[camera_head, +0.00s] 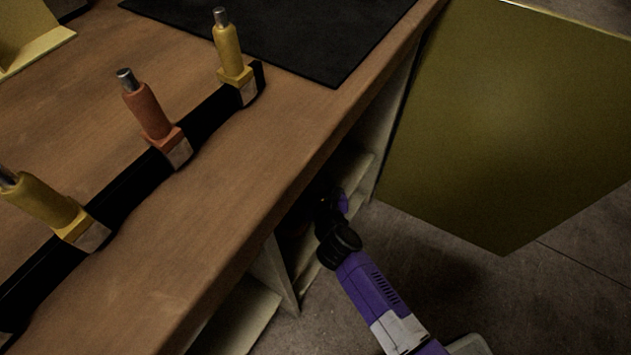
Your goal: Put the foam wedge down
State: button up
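My arm, purple with black joints, reaches under the wooden bench top into a shaded shelf compartment. The end of the arm, around my gripper (322,200), is very dark and partly behind the bench edge. I cannot see its fingers clearly or whether they hold anything. I cannot make out a foam wedge at the gripper. A pale yellow angled piece (30,42) lies on the bench top at the far upper left, cut off by the frame; I cannot tell what it is.
The wooden bench top (230,160) carries a black strip (130,190) with yellow and orange-handled tools upright along it, and a black mat (290,30). Pale shelves (235,318) are below. A large olive panel (510,120) stands at right. Grey floor (560,290) is open at lower right.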

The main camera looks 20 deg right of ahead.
jog(key=shift+f, duration=0.15)
jog(key=o, duration=1.3)
jog(key=shift+r, duration=0.25)
jog(key=p+v, duration=0.4)
jog(key=v, duration=0.8)
